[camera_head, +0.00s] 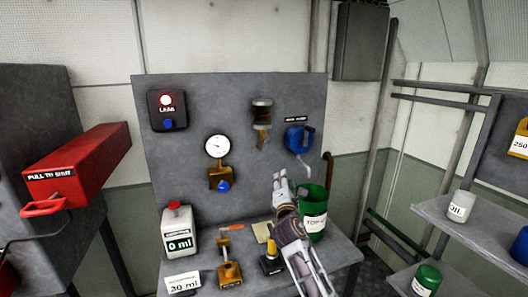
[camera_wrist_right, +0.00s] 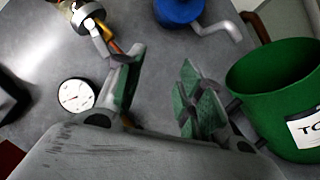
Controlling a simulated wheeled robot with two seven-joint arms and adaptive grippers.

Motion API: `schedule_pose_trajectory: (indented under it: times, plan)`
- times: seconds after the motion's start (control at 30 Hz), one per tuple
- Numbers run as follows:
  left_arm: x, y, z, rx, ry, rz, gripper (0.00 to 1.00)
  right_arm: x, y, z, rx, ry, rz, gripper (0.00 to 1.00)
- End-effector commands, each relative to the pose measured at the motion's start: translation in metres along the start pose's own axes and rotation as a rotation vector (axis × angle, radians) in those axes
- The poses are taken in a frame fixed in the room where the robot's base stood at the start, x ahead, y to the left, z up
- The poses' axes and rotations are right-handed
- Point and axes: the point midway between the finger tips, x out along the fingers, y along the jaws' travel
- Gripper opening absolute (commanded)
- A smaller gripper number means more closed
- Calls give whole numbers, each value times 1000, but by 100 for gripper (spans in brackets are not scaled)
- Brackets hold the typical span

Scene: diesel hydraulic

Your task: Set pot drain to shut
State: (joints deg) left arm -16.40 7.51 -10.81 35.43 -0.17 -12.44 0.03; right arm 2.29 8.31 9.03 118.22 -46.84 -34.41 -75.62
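A pot with a clear bowl and metal cap (camera_head: 262,113) is mounted on the grey panel, upper middle. A small fitting hangs under it, too small in the head view to read its setting. In the right wrist view the pot's lower end (camera_wrist_right: 86,12) shows at the top left, with a pale lever (camera_wrist_right: 99,38) below it and an orange-yellow part beside it. My right gripper (camera_head: 280,182) is below the pot in front of the panel. In the wrist view its green-padded fingers (camera_wrist_right: 160,88) are apart with nothing between them. My left gripper is not in view.
A blue pump with a crank (camera_head: 298,139) is right of the pot. A green bucket (camera_head: 314,222) stands beside my right gripper. A gauge (camera_head: 217,146) is to the left. Several small items lie on the bench (camera_head: 344,252). A red pull handle (camera_head: 44,207) juts out left.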

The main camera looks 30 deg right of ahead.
Motion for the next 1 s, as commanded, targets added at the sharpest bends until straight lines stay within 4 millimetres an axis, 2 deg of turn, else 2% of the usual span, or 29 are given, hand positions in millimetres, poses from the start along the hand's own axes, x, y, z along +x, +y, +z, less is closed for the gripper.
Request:
schedule_pose_trajectory:
  times: [0.2, 0.43, 0.67, 1.0]
  plan:
    - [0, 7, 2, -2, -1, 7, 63, 0, 29, -10, -296, 0, 162, 38]
    - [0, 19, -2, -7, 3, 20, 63, -7, 56, -17, -532, -20, 290, 38]
    - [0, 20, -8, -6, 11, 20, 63, -8, 58, -18, -634, -34, 303, 38]
    - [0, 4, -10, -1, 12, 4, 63, -8, 58, -18, -639, -35, 302, 38]
